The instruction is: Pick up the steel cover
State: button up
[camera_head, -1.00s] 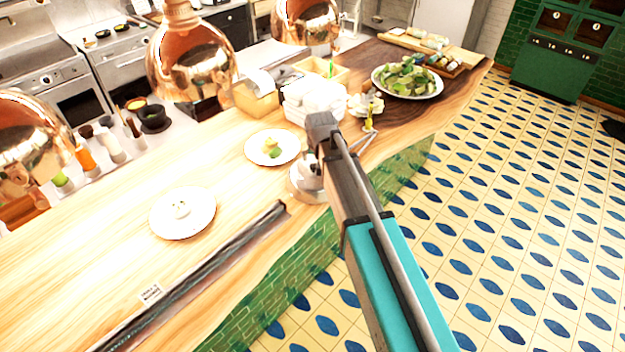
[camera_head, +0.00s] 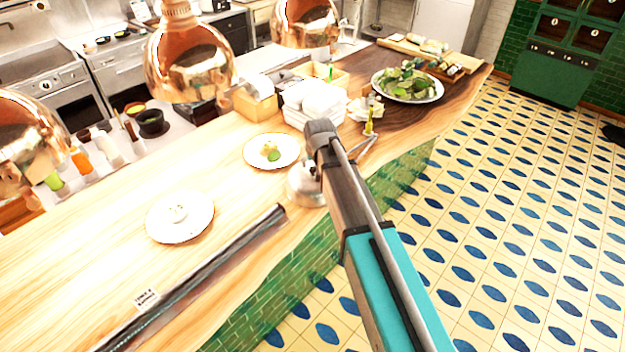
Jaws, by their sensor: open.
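The steel cover (camera_head: 301,190) is a shiny, rounded metal piece on the wooden counter (camera_head: 105,235), near its front edge. My arm crosses in front of it and hides its right side. The end of my arm that shows is above and just right of the cover in the picture. My gripper's fingers cannot be made out; they are hidden behind the arm or out of the picture. I cannot tell how far they are from the cover.
A plate with food (camera_head: 271,151) lies just left of the cover, and another plate (camera_head: 180,217) farther left. White containers (camera_head: 312,103) stand behind. A salad platter (camera_head: 436,91) is at the back right. Copper lamps (camera_head: 190,65) hang over the counter. Tiled floor at right is clear.

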aim_at(313, 168)
jog(key=shift+b+x, duration=1.95)
jog(key=shift+x, duration=0.4)
jog(key=shift+a, duration=0.1)
grip_shut()
